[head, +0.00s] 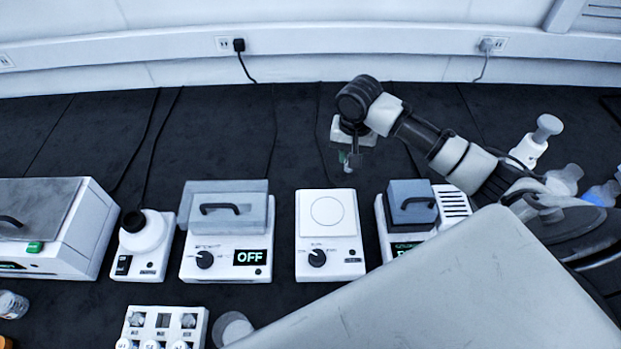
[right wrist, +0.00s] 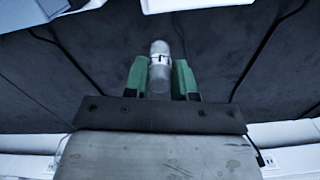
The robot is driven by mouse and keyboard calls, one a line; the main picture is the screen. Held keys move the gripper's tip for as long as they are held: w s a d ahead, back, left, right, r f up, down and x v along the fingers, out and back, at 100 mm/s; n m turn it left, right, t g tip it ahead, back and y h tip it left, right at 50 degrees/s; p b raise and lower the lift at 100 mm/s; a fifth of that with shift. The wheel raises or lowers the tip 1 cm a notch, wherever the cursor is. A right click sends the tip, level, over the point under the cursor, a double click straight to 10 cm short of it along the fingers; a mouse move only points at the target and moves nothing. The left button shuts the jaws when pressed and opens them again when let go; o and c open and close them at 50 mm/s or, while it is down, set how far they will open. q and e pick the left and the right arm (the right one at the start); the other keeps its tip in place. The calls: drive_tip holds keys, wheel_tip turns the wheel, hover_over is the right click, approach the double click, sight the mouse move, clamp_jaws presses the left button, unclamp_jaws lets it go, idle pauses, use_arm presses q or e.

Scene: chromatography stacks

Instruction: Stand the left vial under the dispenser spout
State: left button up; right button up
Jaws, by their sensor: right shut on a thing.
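My right gripper (head: 346,158) hangs over the dark bench behind the row of devices in the head view. In the right wrist view its green fingers (right wrist: 160,80) are shut on a clear vial with a pale, banded body (right wrist: 160,58), gripped between them. I cannot tell whether this is the left vial. A white bottle-top unit with a grey knob (head: 533,142) stands at the right in the head view and may be the dispenser; its spout cannot be made out. My left gripper is not in view.
A row of devices spans the bench: a vortex-like unit (head: 146,244), a lidded box marked OFF (head: 226,262), a flat plate unit (head: 327,265) and a grey-lidded block (head: 411,203). A white rack (head: 138,314) sits front left. The bench behind the row is mostly clear.

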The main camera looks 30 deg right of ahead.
drive_tip(key=w+a+f, duration=0.1)
drive_tip(key=a+f, duration=0.1)
drive_tip(key=w+a+f, duration=0.2)
drive_tip(key=a+f, duration=0.1)
drive_tip(key=w+a+f, duration=0.2)
drive_tip(key=a+f, duration=0.1)
drive_tip(key=shift+w+f+p, duration=0.15)
drive_tip(key=shift+f+p, duration=0.1)
drive_tip(key=shift+p, duration=0.05)
drive_tip(key=shift+f, duration=0.35)
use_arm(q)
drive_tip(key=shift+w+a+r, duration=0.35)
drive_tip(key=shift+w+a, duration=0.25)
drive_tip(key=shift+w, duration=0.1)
use_arm(e)
drive_tip(key=shift+f, duration=0.1)
drive_tip(key=o, duration=0.9)
drive_tip(key=shift+f, duration=0.15)
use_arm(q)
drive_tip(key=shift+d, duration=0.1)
